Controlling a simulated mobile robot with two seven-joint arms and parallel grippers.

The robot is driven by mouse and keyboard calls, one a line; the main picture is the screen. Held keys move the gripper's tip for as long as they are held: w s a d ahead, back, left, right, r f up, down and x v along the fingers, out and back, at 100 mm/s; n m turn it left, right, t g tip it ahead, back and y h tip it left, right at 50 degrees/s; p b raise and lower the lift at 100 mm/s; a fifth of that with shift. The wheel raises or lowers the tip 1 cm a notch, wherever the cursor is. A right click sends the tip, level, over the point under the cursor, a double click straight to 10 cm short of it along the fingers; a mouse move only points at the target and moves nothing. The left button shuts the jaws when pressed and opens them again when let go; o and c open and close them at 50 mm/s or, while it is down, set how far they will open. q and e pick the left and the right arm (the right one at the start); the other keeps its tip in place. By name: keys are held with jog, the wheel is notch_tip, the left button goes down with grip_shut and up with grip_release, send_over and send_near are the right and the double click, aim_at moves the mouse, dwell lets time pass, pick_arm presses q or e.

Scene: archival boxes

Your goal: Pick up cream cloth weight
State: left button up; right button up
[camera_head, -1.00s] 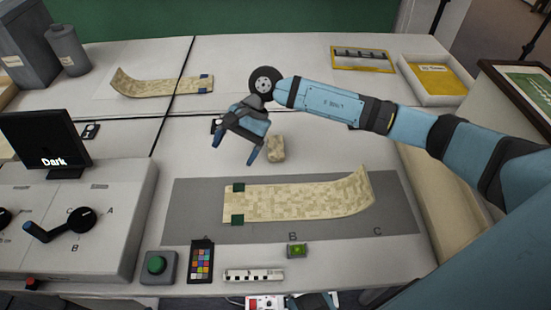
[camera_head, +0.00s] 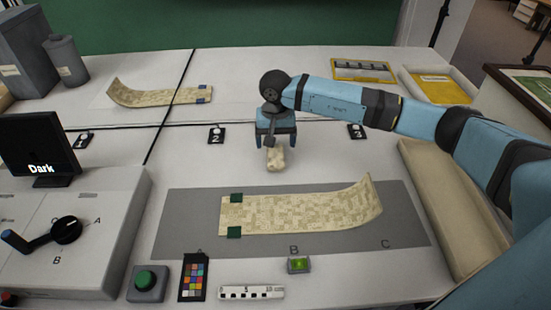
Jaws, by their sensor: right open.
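The cream cloth weight (camera_head: 275,160) is a small pale block lying on the white table, just behind the grey mat. My right gripper (camera_head: 276,146) is above and just behind it, pointing down. Its blue fingers are spread apart to the left and right, and it is open. Part of the weight's far end is hidden by the gripper. I cannot tell whether the fingers reach down to its sides. My left gripper is not in view.
A cream patterned strip (camera_head: 290,213) with a raised right end lies on the grey mat (camera_head: 330,249). A monitor (camera_head: 40,145) and a dial console (camera_head: 90,240) stand at left. A yellow tray (camera_head: 440,88) is at back right. Numbered markers (camera_head: 216,135) lie behind the mat.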

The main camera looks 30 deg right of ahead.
aim_at(276, 154)
jog(key=shift+s+a+f+b, duration=0.1)
jog(key=shift+f+b, duration=0.1)
jog(key=shift+f, duration=1.15)
jog(key=shift+s+f+b, duration=0.1)
jog(key=shift+f+b, duration=0.1)
jog(key=shift+f, duration=1.15)
jog(key=c, duration=1.3)
